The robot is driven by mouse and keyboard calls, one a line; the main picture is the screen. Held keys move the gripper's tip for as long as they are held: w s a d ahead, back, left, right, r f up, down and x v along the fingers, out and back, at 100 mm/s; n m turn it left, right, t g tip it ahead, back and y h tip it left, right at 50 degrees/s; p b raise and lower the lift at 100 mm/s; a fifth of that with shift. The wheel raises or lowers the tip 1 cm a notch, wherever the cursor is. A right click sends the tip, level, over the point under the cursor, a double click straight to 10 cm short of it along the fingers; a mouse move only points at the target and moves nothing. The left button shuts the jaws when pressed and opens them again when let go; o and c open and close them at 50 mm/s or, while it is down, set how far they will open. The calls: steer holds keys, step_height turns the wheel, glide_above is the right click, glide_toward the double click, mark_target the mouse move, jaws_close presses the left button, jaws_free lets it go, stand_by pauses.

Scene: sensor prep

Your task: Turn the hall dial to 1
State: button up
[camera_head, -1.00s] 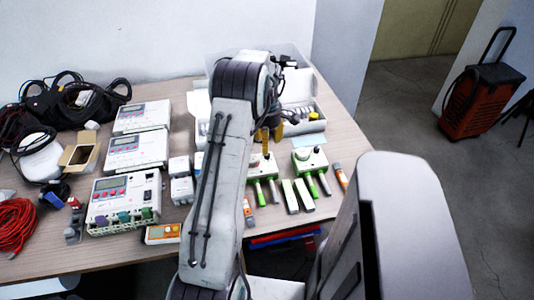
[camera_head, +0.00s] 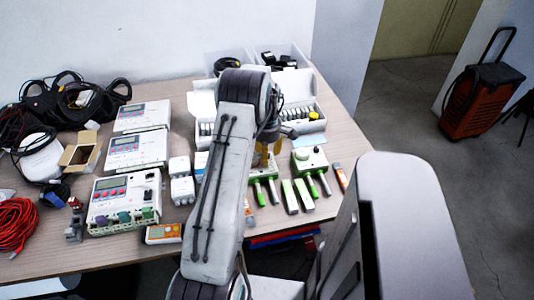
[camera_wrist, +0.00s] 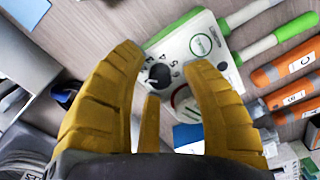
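In the wrist view a white box (camera_wrist: 187,50) carries a dark round dial (camera_wrist: 159,73) with small marks around it, plus a green ring and a red ring. I cannot read which mark the dial points to. My gripper (camera_wrist: 166,60) has its yellow fingers apart, with the dial between them in the picture; contact is not clear. In the head view my gripper (camera_head: 267,150) hangs over the left of two white-and-green units, and my arm hides much of this unit (camera_head: 261,171).
The second unit (camera_head: 309,160) stands close on the right, with green-and-white handles (camera_head: 297,195) in front and an orange-and-grey tool (camera_head: 340,177) beside it. Behind is a white open case (camera_head: 307,126). Metering boxes (camera_head: 125,202) stand on the left. The table's front edge is near.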

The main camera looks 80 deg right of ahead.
jaws_close()
stand_by(0.3)
steer(key=shift+f+n+b, duration=0.1)
steer(key=shift+n+b, duration=0.4)
steer(key=shift+n, duration=0.4)
steer(key=shift+n+b, duration=0.3)
steer(key=shift+n, duration=1.1)
steer(key=shift+o, duration=0.6)
jaws_free()
